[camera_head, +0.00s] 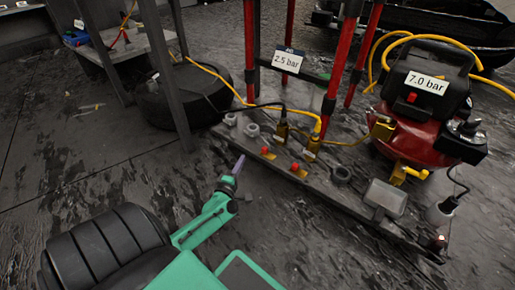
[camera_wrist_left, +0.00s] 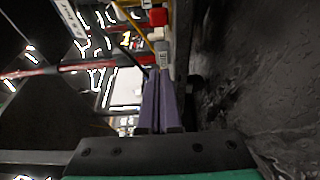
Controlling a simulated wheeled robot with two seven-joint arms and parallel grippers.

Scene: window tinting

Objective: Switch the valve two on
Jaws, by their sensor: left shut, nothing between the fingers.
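Two small valves with red knobs and yellow bases sit on the dark board: a left one (camera_head: 267,152) and a right one (camera_head: 294,169). I cannot read any number on them, so I cannot tell which is valve two. My left gripper (camera_head: 239,162) has its purple fingers shut and empty, just left of the board and short of the left valve, apart from it. In the left wrist view the fingers (camera_wrist_left: 160,100) are together, with a red part (camera_wrist_left: 159,17) beyond the tips. My right gripper is not in view.
Red posts (camera_head: 339,65) rise behind the valves, with a "2.5 bar" sign (camera_head: 287,61). A red compressor (camera_head: 412,135) marked "7.0 bar" stands at the right. Yellow hoses (camera_head: 222,80) cross the area. A black tire (camera_head: 185,98) lies behind.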

